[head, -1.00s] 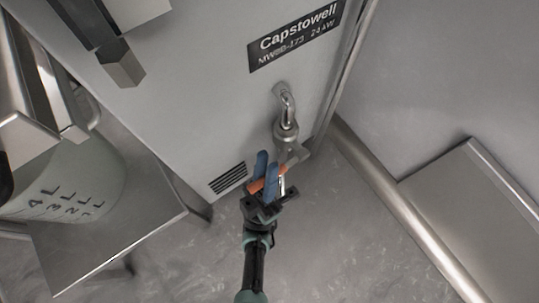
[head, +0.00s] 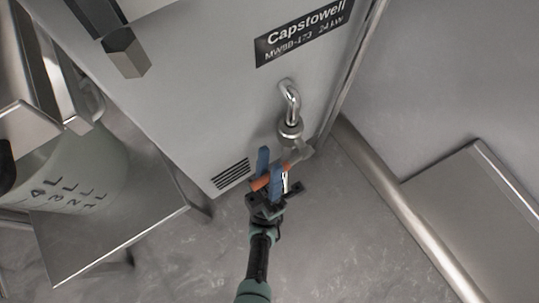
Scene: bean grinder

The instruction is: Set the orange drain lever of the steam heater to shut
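The orange drain lever (head: 260,184) sits low on the front of the steam heater (head: 200,110), below a bent metal drain pipe (head: 290,105) with a valve body (head: 291,132). The lever lies slantwise, rising to the right toward the valve. My gripper (head: 270,168) reaches up from below with its two blue fingers at the lever. One finger shows on the far left side and the other crosses in front, with the lever between them. A gap shows between the fingers; I cannot tell whether both press on the lever.
A metal stand (head: 110,232) with a large graduated container (head: 80,175) is close on the left. A vent grille (head: 231,173) is left of the lever. A thick metal rail (head: 400,205) and a steel surface (head: 480,215) are on the right. Grey floor is open below.

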